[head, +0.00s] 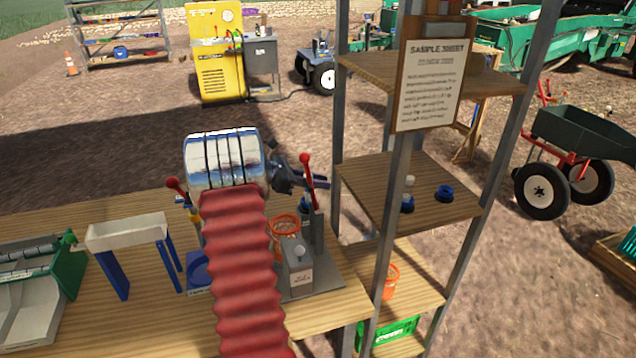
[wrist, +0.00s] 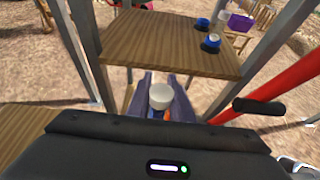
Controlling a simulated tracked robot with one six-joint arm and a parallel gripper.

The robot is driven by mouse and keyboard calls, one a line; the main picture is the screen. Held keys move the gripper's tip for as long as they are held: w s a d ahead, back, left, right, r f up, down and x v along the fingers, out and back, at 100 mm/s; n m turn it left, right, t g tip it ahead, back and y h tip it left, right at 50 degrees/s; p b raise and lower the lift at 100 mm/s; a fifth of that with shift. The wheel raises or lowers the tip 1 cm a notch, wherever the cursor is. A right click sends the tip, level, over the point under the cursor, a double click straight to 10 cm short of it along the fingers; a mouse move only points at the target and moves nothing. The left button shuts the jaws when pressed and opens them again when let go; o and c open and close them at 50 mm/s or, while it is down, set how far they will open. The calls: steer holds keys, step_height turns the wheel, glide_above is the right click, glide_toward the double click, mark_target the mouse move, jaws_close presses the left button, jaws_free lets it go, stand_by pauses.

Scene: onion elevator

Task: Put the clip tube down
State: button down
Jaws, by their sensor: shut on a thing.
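My gripper (head: 318,184) is left of the shelf rack, above the right end of the wooden bench. In the wrist view my gripper (wrist: 162,98) is shut, with the white round top of the clip tube (wrist: 160,94) between its bluish fingers. The rest of the held tube is mostly hidden. On the middle shelf (head: 385,185) a pale upright piece stands on a blue round holder (head: 407,204), and another blue holder (head: 444,194) is to its right. The wrist view also shows this shelf (wrist: 165,50) ahead, apart from the gripper.
Grey posts (head: 395,200) and a clipboard sheet (head: 432,82) stand before the shelf. A red-knobbed lever (head: 308,180), an orange basket (head: 286,224) and a grey box (head: 298,268) are near the gripper. A white-topped stand (head: 128,232) is on the bench. The shelf's left part is clear.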

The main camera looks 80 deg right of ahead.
steer(key=c, duration=1.6)
jaws_free()
steer(key=shift+f, duration=0.1)
steer(key=v, duration=1.2)
steer(key=shift+r, duration=0.4)
